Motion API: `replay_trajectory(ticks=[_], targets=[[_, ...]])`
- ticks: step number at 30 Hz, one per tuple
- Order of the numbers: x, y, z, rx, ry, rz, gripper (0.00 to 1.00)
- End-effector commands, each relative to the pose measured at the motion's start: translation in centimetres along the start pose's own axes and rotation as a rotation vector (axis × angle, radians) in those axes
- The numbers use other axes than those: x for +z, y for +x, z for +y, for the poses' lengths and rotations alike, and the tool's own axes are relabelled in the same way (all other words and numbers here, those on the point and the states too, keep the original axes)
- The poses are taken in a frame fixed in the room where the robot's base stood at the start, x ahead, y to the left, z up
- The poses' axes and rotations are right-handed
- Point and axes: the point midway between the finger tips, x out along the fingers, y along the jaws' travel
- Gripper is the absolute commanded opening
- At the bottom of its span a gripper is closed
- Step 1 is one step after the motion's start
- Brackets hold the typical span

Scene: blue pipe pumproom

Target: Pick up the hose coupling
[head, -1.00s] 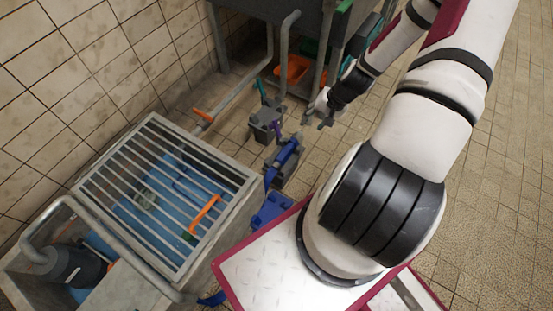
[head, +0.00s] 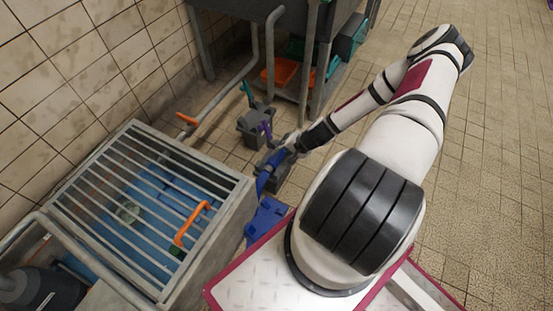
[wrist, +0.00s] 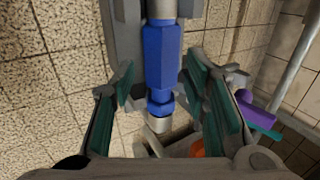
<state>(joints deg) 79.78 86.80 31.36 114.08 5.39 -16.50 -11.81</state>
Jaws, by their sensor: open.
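The hose coupling (wrist: 162,55) is a blue hexagonal body with grey ends. In the wrist view it runs up the middle of the picture, resting on a grey support (wrist: 124,45). In the head view its blue side (head: 267,168) shows beside the grated pit, partly hidden by my gripper. My gripper (head: 287,148) is over its far end. In the wrist view my gripper (wrist: 160,82) is open, with one teal-padded finger on each side of the coupling's lower end. I see a gap on both sides, so the fingers are not closed on it.
A grey holder (head: 252,128) with teal and purple-handled tools stands just behind the coupling. A blue object (head: 264,218) lies nearer my base. The grated pit (head: 240,200) with an orange handle (head: 190,224) is at left. The floor at right is clear.

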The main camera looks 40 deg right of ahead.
Motion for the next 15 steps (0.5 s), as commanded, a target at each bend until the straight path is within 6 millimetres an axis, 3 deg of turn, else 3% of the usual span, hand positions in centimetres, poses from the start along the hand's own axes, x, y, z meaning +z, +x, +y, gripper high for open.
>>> replay_trajectory(ticks=[8,15], targets=[[0.0,1.5,0.0,0.0,0.0,0.0,0.42],[-0.2,4.2,0.0,0.0,0.0,0.0,0.42]])
